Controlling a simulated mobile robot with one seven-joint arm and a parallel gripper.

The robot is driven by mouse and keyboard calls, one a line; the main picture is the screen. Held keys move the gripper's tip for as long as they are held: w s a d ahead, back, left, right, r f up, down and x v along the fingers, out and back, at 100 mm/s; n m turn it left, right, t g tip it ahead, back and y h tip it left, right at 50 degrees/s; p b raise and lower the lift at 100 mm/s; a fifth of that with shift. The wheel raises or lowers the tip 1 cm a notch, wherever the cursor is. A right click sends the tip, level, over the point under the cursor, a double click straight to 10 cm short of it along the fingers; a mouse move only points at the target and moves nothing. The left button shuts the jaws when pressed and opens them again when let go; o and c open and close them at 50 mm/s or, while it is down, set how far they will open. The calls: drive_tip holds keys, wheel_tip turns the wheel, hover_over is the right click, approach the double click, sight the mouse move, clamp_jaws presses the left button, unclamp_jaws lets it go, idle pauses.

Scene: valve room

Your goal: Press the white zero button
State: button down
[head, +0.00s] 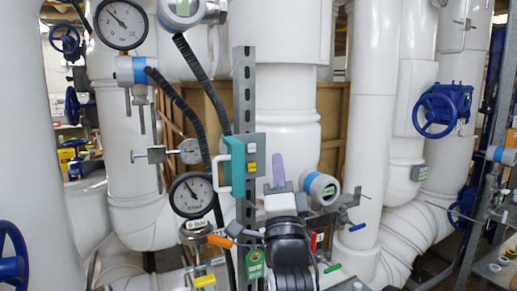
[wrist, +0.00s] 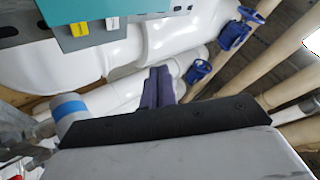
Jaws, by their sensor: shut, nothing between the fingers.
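The control box is teal with a grey face (head: 257,172) and is fixed beside an upright slotted metal post in the head view. Its white button (head: 251,147) sits above a yellow button (head: 251,168). In the wrist view the box's grey face is at the top left, with the white button (wrist: 112,23) to the right of the yellow button (wrist: 80,30). My gripper (head: 277,160) has purple fingers, shut and empty, pointing up just right of the box's lower part. In the wrist view the fingertips (wrist: 159,72) are below and right of the white button, apart from it.
A blue-banded gauge (head: 322,188) stands close to the right of my gripper. A dial gauge (head: 191,194) and black hoses are left of the box. The slotted post (head: 244,90) rises above it. Large white pipes (head: 372,110) and a blue handwheel (head: 437,114) are behind.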

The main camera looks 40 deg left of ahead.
sight(251, 148)
drive_tip(key=shift+w+a, duration=0.55)
drive_tip(key=shift+a, duration=0.8)
drive_tip(key=shift+w+a, duration=0.6)
drive_tip(key=shift+a, duration=0.75)
drive_tip(key=shift+w+a, duration=0.55)
drive_tip(key=shift+a, duration=0.8)
drive_tip(key=shift+a, duration=0.15)
drive_tip(key=shift+w+a, duration=0.15)
drive_tip(key=shift+a, duration=0.1)
drive_tip(key=shift+w+a, duration=0.2)
drive_tip(key=shift+a, duration=0.25)
drive_tip(key=shift+d, duration=0.1)
drive_tip(key=shift+s+d, duration=0.35)
drive_tip(key=shift+d, duration=0.4)
